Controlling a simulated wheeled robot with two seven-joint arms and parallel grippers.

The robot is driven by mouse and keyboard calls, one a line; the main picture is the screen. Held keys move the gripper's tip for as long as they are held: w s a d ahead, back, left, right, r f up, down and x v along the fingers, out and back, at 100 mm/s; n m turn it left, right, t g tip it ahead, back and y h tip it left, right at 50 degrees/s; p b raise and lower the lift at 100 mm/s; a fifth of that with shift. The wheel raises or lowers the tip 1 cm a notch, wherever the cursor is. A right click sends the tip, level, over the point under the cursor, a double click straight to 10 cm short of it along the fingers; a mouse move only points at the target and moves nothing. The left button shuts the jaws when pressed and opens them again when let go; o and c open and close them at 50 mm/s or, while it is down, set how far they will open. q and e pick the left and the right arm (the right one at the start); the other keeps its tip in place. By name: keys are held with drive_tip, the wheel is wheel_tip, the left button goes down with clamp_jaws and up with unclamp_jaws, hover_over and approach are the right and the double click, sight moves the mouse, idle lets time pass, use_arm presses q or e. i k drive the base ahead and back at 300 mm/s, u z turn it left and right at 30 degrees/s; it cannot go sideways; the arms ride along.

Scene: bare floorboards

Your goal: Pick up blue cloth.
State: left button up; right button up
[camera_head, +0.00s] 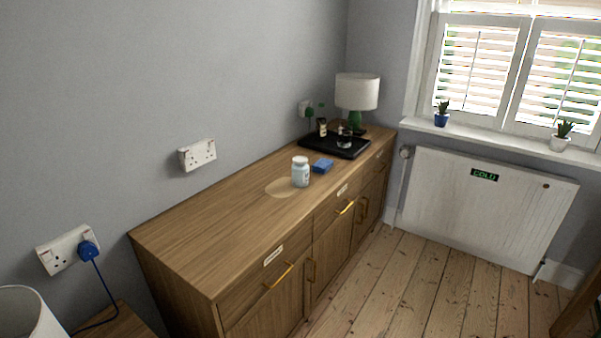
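A small folded blue item that looks like the blue cloth (322,165) lies on top of the wooden sideboard (200,245). It is just right of a white-capped jar (300,171) and in front of a black tray (334,146); a small gap of bare wood shows between it and the tray. Neither of my grippers shows in the head view.
A white lamp with a green base (357,92) stands at the sideboard's far end. Small items sit on the tray. A round pale mat (283,187) lies by the jar. The sideboard's near top is clear. Open floorboards (400,285) lie right, before a radiator (480,205).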

sight(322, 167)
drive_tip(key=z, duration=0.9)
drive_tip(key=i, duration=2.6)
drive_tip(key=u, duration=2.3)
